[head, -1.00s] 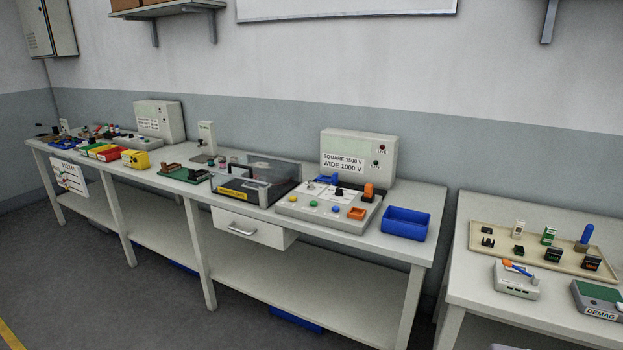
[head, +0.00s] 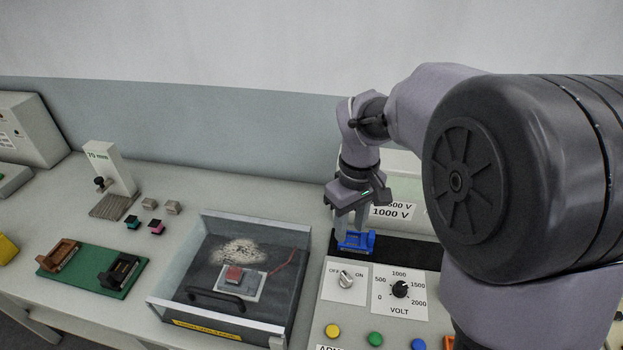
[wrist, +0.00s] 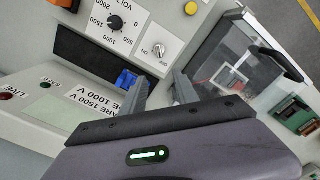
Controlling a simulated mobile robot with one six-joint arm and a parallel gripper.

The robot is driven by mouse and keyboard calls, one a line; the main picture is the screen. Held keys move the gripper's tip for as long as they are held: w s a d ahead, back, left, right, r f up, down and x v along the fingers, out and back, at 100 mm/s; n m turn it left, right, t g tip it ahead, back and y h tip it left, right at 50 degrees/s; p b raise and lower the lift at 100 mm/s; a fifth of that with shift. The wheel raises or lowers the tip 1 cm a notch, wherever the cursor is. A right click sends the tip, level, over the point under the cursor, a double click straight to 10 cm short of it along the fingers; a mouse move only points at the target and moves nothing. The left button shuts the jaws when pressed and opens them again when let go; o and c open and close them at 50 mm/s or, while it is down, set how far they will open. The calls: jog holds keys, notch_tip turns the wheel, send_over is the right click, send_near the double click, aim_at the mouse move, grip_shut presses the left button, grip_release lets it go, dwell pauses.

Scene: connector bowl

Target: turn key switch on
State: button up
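The key switch (head: 345,279) is a small light knob on a white plate marked OFF and ON, at the left of the grey console's panel. It also shows in the wrist view (wrist: 159,50), beyond the fingertips. I cannot tell for sure which mark it points to. My gripper (head: 351,236) points down over the back of the panel, behind the switch and apart from it. Its two fingers stand apart with nothing seen held between them, as the wrist view (wrist: 161,88) also shows. A blue part (head: 357,242) sits in the black strip close by the fingers.
A black VOLT dial (head: 400,289) is right of the switch, with coloured buttons (head: 375,339) in front. The voltage display box (head: 402,164) stands behind. A clear-walled box (head: 188,258) is to the left. My arm hides the console's right side.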

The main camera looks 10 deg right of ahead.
aim_at(347, 276)
jog(key=f+b, duration=0.2)
jog(key=f, duration=0.3)
jog(key=f+b, duration=0.3)
jog(key=f, duration=0.3)
jog(key=s+f+b, duration=0.1)
jog(key=f+b, duration=0.1)
jog(key=f, duration=0.4)
jog(key=shift+s+d+f, duration=0.1)
jog(key=shift+d, duration=0.2)
grip_shut()
